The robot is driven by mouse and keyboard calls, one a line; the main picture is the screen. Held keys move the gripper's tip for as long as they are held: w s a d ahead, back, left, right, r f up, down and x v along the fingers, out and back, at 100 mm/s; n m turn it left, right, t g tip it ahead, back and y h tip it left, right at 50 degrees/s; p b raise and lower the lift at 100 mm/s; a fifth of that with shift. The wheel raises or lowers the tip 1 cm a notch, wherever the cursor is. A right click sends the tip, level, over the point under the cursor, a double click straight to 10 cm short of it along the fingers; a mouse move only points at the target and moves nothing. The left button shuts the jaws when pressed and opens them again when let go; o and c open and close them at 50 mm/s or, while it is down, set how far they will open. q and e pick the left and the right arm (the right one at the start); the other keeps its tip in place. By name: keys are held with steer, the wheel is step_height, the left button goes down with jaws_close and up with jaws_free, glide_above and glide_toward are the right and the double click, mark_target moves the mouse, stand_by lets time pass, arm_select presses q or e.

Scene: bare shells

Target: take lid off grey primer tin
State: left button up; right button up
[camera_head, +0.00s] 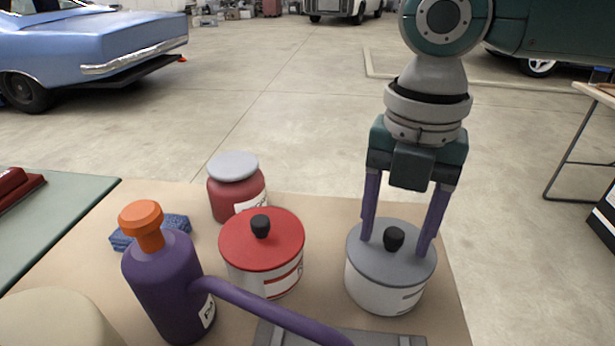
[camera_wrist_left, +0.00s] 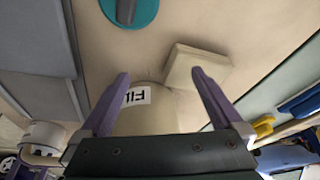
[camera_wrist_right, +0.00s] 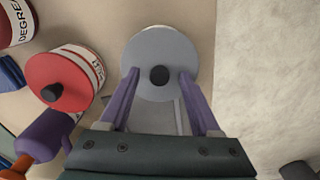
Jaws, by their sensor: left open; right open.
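The grey primer tin (camera_head: 380,293) stands upright at the right of the board, a pale tin with its flat grey lid (camera_head: 372,262) on. A black knob (camera_head: 394,238) rises from the lid's middle. My right gripper (camera_head: 394,247) is open and points down over the lid, one finger on each side of the knob, not closed on it. In the right wrist view the knob (camera_wrist_right: 159,75) shows between the fingertips. My left gripper (camera_wrist_left: 160,78) is open, with a cream container (camera_wrist_left: 150,115) marked "FIL" beyond its fingers; it is not visible in the head view.
A red-lidded tin (camera_head: 275,223) with a black knob stands left of the grey one. A purple bottle (camera_head: 160,285) with an orange cap and long spout is in front of it. A red jar (camera_head: 230,195) with a grey top and a blue cloth (camera_head: 172,224) are behind.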

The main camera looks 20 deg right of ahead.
jaws_close()
stand_by(0.4)
steer(key=shift+r, duration=0.15)
